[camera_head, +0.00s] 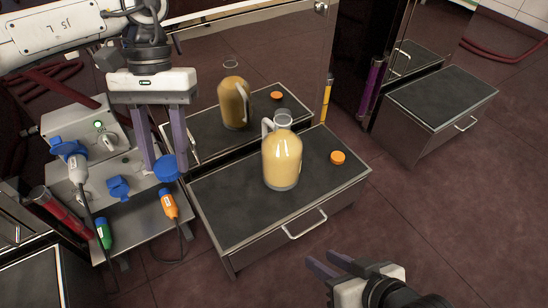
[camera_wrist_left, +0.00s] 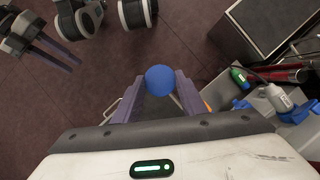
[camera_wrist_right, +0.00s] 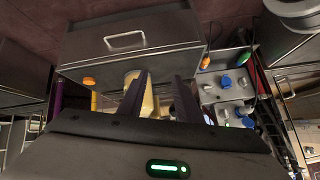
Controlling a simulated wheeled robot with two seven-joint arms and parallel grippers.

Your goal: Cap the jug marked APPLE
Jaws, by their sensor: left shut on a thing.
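A jug of pale yellow liquid (camera_head: 282,160) stands upright on the dark-topped cabinet (camera_head: 232,215), its clear neck bare. It is partly hidden behind my right fingers in the right wrist view (camera_wrist_right: 147,104). I cannot read any marking on it. An orange cap (camera_head: 338,158) lies on the cabinet top to the right of the jug. My left gripper (camera_head: 160,160) is shut on a blue cap (camera_head: 166,168), left of the cabinet and apart from the jug; the blue cap (camera_wrist_left: 160,80) shows between its fingers. My right gripper (camera_head: 328,264) is open and empty, in front of the cabinet.
On the left a grey station (camera_head: 135,215) carries blue fittings and cabled orange (camera_head: 169,204) and green (camera_head: 103,230) handles. Behind the cabinet, a second jug (camera_head: 235,103) and orange cap look like a mirror reflection. Another cabinet (camera_head: 432,105) stands right.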

